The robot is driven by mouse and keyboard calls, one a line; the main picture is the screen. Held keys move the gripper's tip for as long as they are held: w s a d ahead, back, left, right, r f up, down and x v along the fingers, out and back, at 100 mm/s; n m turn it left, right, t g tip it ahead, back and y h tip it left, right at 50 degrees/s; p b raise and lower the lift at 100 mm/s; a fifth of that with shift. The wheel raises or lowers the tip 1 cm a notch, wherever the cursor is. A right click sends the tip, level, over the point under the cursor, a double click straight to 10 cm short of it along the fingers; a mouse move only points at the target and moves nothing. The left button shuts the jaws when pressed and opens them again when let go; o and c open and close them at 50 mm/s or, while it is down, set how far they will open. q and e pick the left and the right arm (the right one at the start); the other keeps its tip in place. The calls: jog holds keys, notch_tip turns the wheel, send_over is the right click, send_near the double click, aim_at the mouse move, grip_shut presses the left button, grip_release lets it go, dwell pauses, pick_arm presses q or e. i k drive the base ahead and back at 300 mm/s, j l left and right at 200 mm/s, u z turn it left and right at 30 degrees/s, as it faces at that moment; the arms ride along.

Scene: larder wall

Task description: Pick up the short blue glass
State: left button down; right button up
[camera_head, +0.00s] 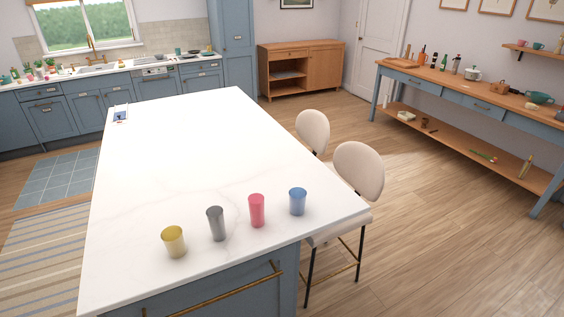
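A short blue glass (298,202) stands upright on the white island top, near its right front corner. It is the rightmost glass of a loose row. A taller pink glass (257,211) stands to its left, then a grey glass (216,224), then a short yellow glass (173,242) at the far left. The glasses stand apart from one another. Neither of my grippers shows in the head view.
The white island top (180,165) is clear behind the glasses, except for a small blue and white item (121,114) at its far left. Two cream chairs (358,172) stand along its right side. A long wooden side table (450,80) with several items stands at the right wall.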

aim_at(297, 196)
jog(key=i+l+u, duration=0.3)
jog(key=i, duration=0.45)
jog(key=i+l+u, duration=0.3)
jog(key=i, duration=0.4)
jog(key=i+l+u, duration=0.3)
jog(key=i+l, duration=0.35)
